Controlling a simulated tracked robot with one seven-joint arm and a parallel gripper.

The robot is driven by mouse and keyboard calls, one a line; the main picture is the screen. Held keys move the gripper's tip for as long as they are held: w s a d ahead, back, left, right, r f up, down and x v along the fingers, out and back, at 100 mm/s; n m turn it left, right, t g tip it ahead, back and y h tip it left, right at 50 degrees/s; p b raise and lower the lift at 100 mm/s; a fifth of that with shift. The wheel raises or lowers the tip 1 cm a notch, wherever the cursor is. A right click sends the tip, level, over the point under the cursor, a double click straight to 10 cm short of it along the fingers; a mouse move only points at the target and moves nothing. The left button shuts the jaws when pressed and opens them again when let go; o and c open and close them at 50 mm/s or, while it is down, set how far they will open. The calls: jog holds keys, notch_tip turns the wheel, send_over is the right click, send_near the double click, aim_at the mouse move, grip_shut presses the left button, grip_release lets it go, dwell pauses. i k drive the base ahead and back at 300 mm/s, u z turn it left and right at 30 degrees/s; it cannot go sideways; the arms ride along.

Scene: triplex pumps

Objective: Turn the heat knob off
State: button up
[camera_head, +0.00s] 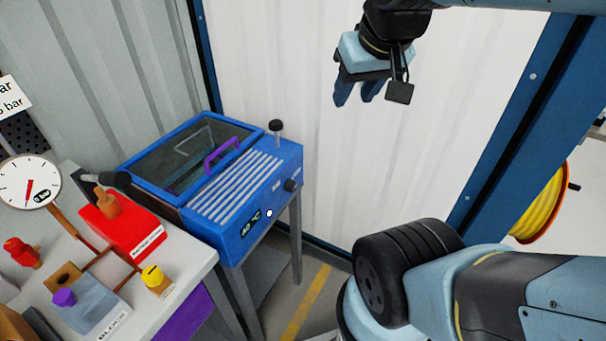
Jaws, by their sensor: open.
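A blue heater box (228,248) stands on grey legs left of the picture's middle. A black round knob (291,185) sits on the right of its front panel, near small white marks too small to read. A lit display (250,224) on the panel seems to read 40 °C. A small white dot (269,213) is beside it. A black-topped post (276,128) stands on the box's top right corner. I cannot tell which setting the knob is at. My gripper (357,97) is open and empty, pointing down, above and to the right of the box, apart from it.
The box has a glass lid with a purple handle (222,156). A bench (191,262) with a gauge (29,182), a red block (122,226) and several coloured valves stands at left. A white wall is behind. A yellow hose reel (541,207) is at right.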

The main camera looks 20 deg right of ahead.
aim_at(290, 184)
jog(key=z, duration=0.35)
jog(key=k, duration=1.3)
jog(key=u, duration=1.05)
jog(key=i, duration=1)
